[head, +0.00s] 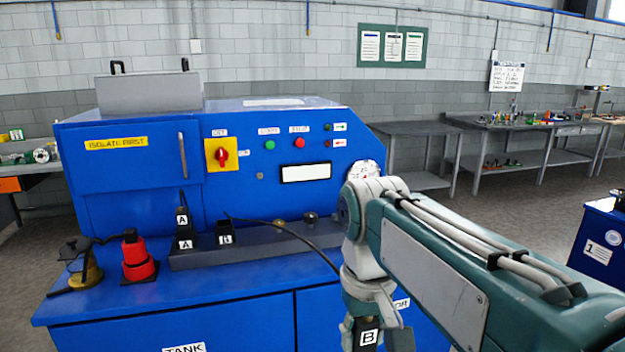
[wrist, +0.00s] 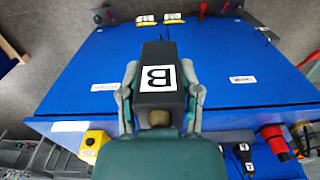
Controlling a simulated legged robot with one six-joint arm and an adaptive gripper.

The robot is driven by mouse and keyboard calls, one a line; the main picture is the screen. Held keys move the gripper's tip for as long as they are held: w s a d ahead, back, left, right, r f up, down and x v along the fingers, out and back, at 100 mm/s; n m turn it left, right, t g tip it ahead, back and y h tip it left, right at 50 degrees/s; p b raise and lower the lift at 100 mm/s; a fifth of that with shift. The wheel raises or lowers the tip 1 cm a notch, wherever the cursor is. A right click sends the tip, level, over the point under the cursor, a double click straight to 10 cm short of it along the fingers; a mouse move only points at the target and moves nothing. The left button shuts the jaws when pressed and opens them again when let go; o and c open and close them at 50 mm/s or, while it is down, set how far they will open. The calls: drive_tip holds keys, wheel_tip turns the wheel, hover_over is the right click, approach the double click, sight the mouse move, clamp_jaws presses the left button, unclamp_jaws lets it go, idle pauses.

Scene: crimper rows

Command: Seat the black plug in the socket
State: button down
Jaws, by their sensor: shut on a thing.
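My gripper (head: 376,318) is shut on the black plug (head: 368,334), which carries a white B label. The wrist view shows the plug (wrist: 157,52) between the two fingers of my gripper (wrist: 160,68), above the blue surface. A black socket labelled B (head: 225,233) stands on the dark rail in the head view, well left of my gripper. Its top looks open, but its inside is hidden. Next to it on the left, a plug labelled A (head: 183,219) stands in a socket labelled A (head: 185,241). My gripper is apart from both sockets.
A dark cable (head: 290,232) runs from near socket B toward my arm. Two round knobs (head: 280,223) sit on the rail (head: 205,257). A red connector (head: 138,262) and a brass-coloured fitting (head: 88,270) stand at the left.

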drive_tip(key=w+d+f+m, duration=0.2)
drive_tip(key=w+d+f, duration=0.1)
drive_tip(key=w+f, duration=1.2)
drive_tip(key=w+d+f, duration=0.1)
drive_tip(key=d+f, duration=0.1)
drive_tip(key=f, duration=0.8)
drive_tip(key=w+d+f+m, duration=0.1)
drive_tip(key=d+f, duration=0.2)
drive_tip(key=f, duration=0.7)
drive_tip(key=shift+w+d+f, duration=0.2)
drive_tip(key=shift+w+f, duration=0.05)
drive_tip(key=shift+w, duration=0.1)
